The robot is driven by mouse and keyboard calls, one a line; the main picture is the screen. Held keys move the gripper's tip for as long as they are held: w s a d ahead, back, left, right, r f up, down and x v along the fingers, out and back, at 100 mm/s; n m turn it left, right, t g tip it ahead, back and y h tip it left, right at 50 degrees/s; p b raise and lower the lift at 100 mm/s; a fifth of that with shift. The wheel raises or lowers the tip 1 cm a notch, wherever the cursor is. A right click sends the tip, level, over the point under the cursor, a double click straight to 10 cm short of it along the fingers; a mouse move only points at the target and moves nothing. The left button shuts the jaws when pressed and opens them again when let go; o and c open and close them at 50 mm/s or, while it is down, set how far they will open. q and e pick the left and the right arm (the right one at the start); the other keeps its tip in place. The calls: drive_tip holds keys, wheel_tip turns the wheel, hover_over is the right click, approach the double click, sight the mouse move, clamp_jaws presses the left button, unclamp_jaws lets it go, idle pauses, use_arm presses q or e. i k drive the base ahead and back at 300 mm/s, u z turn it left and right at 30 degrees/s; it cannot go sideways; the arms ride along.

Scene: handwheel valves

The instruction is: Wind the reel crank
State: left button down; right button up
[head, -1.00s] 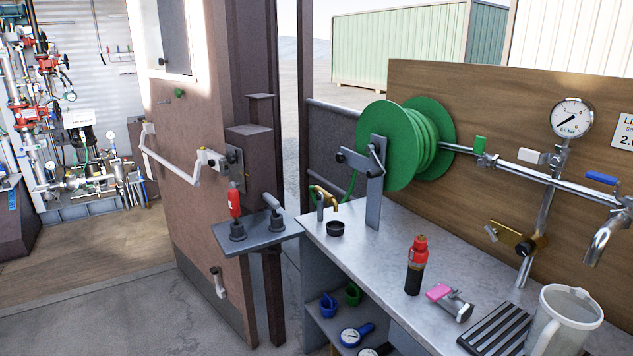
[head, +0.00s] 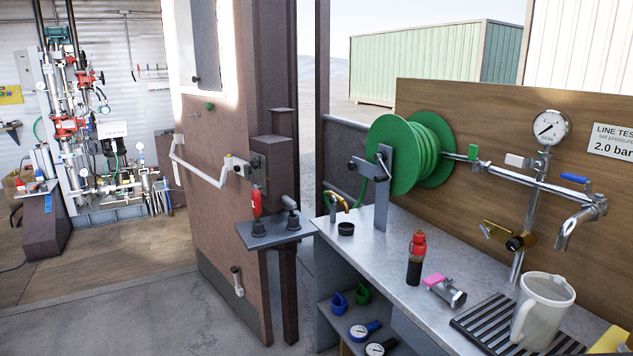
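The green hose reel (head: 405,155) stands on a grey metal bracket (head: 383,205) at the far left end of the workbench. Its crank (head: 381,166) is a small dark arm with a knob, on the near face of the bracket. A green hose hangs behind the bracket. Neither of my grippers shows in the head view, and nothing is seen touching the crank.
The workbench (head: 395,235) carries a red-capped bottle (head: 416,262), a pink-handled valve (head: 445,289), a black drip grate and a clear jug (head: 543,312). Open floor (head: 130,300) lies at the left.

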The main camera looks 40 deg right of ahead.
sight(377, 157)
drive_tip(key=u, duration=0.05)
drive_tip(key=i, duration=2.3)
drive_tip(key=z, duration=0.45)
